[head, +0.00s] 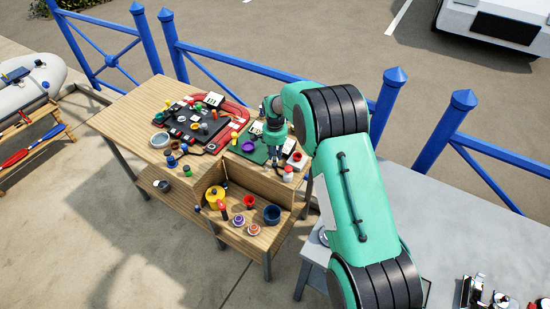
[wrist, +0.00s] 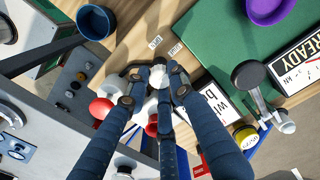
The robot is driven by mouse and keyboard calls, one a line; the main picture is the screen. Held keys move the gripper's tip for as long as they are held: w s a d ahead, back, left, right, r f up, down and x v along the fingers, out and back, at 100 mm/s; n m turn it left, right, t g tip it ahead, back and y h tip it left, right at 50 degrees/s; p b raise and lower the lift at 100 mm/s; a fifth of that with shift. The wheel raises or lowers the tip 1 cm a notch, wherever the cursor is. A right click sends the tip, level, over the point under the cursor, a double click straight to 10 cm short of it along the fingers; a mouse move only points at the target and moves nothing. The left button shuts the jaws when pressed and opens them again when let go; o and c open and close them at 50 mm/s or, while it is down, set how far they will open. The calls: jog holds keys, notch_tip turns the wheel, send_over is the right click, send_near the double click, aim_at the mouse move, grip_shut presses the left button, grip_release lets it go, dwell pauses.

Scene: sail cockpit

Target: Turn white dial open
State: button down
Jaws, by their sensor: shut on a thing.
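The white dial (wrist: 158,78) is a small round white piece in the wrist view, seen between my fingertips. My gripper (wrist: 155,84) is shut on it, with its dark blue fingers closing around it from the sides. The fingers cover most of the dial, so its turned angle cannot be told. In the head view my gripper (head: 274,154) points down at the right part of the wooden table, beside a green board (head: 246,143). The dial itself is hidden there behind my gripper and arm.
In the wrist view, a red knob (wrist: 101,108) sits left of my fingers, with a black knob (wrist: 248,75) on a lever to the right. A blue cup (wrist: 96,21) and purple cup (wrist: 268,8) stand nearby. In the head view, blue railings (head: 230,62) run behind the table.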

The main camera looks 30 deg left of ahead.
jog(key=n+b, duration=0.1)
jog(key=n, duration=0.5)
jog(key=shift+b, duration=0.4)
jog(key=n+b, duration=0.1)
jog(key=n, duration=0.6)
jog(key=c, duration=1.5)
grip_release()
jog(key=shift+r, duration=0.15)
notch_tip(320, 180, up, 12)
jog(key=shift+f, duration=0.15)
